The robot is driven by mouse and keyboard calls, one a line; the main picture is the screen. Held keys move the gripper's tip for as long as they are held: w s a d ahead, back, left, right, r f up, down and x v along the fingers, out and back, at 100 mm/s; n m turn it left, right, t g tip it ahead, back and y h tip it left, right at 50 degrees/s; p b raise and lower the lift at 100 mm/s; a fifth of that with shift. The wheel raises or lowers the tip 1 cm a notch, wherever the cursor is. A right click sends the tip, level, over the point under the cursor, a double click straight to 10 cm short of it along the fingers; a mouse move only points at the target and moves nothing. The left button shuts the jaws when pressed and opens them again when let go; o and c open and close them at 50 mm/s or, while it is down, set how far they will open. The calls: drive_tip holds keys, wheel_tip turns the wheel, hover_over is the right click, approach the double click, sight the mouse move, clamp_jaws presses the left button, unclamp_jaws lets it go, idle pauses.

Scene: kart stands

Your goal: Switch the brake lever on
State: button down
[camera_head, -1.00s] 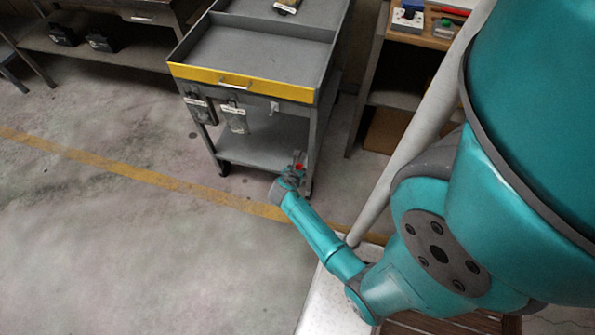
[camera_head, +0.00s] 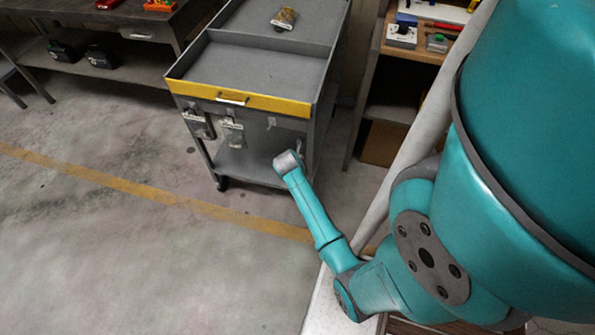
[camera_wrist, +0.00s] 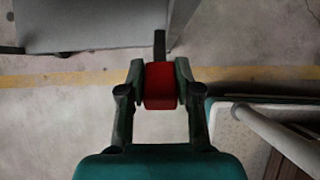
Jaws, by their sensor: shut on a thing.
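In the wrist view my gripper (camera_wrist: 159,82) is shut on a red block-like piece (camera_wrist: 159,92), with one dark finger on each side. A dark bar (camera_wrist: 159,44) extends beyond the red piece toward the cart; together they look like the brake lever. Its pivot and its on or off setting cannot be told. In the head view the grey cart with a yellow front edge (camera_head: 240,100) stands ahead, and the end of my arm is in front of its lower right side. My fingers and the red piece are hidden there.
The cart's grey lower shelf (camera_wrist: 95,28) shows in the wrist view. Clipboards or tags (camera_head: 232,132) hang on the cart's front. A wooden bench with small boxes (camera_head: 401,36) stands to the right, a grey table (camera_head: 140,33) at the left. The floor at left is clear.

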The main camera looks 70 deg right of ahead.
drive_tip(key=shift+w+d+r, duration=0.1)
drive_tip(key=shift+d+r, duration=0.15)
drive_tip(key=shift+d, duration=0.05)
drive_tip(key=c, duration=1.2)
unclamp_jaws()
drive_tip(key=o, duration=0.4)
drive_tip(key=shift+f, duration=0.1)
drive_tip(key=shift+a, duration=0.1)
drive_tip(key=v, duration=1.2)
